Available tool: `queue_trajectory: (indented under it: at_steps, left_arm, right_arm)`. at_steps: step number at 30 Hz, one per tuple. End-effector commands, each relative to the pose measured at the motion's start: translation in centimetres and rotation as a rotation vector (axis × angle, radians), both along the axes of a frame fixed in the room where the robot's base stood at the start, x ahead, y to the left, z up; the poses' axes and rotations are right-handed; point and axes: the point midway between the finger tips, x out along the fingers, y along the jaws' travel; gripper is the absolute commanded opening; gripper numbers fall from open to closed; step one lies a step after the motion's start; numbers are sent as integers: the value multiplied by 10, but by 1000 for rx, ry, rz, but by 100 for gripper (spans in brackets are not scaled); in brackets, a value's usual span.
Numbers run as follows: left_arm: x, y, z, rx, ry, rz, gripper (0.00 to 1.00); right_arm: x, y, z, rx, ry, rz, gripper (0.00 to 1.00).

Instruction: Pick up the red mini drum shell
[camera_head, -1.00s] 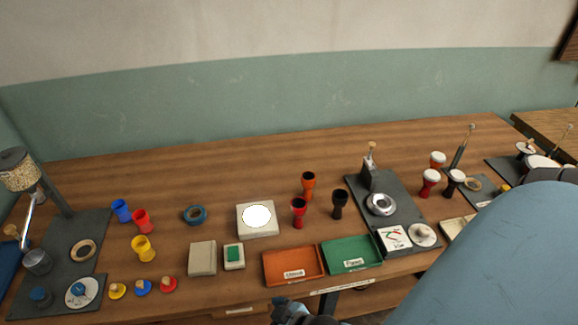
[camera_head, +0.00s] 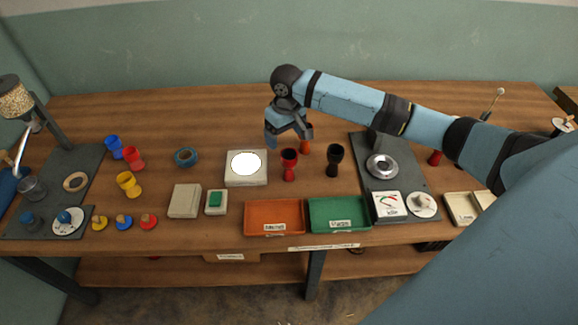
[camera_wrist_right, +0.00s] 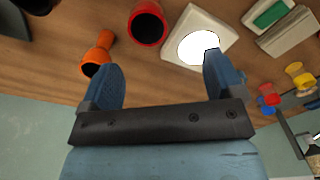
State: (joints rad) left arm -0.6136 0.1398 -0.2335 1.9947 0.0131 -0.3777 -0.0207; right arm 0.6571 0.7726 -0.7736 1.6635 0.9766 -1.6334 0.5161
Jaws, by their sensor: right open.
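A red goblet-shaped shell with a dark open top (camera_head: 289,165) stands upright near the middle of the table; it also shows in the right wrist view (camera_wrist_right: 148,24). A smaller, plain red shell (camera_head: 134,159) stands at the left, between a blue shell (camera_head: 114,146) and a yellow one (camera_head: 128,184). I cannot tell from looks alone which is the mini one. My right gripper (camera_head: 290,137) is open and empty, above and behind the central red shell. Its fingers (camera_wrist_right: 162,78) also show in the right wrist view, with nothing between them. My left gripper is not in view.
An orange shell (camera_head: 305,147) is close beside my right gripper, and a black shell (camera_head: 334,160) stands right of it. A white-topped box (camera_head: 233,180) is left of the central red shell. Orange (camera_head: 250,231) and green (camera_head: 318,228) trays lie in front.

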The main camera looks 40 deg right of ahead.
Motion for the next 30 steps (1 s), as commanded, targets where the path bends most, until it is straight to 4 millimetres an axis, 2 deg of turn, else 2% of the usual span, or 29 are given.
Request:
queue_trajectory:
  at_steps: [3,5,15,23,30]
  left_arm:
    - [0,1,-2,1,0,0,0]
    - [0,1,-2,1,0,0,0]
    - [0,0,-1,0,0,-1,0]
    - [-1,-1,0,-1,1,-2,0]
    - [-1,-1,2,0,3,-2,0]
  right_arm:
    - [3,-13,10,-24,28,-24,87]
    - [3,-15,7,-27,34,-29,87]
    - [3,-14,-55,-25,35,-29,87]
    - [4,-14,-76,-26,34,-28,87]
    - [8,-14,-111,-26,34,-28,87]
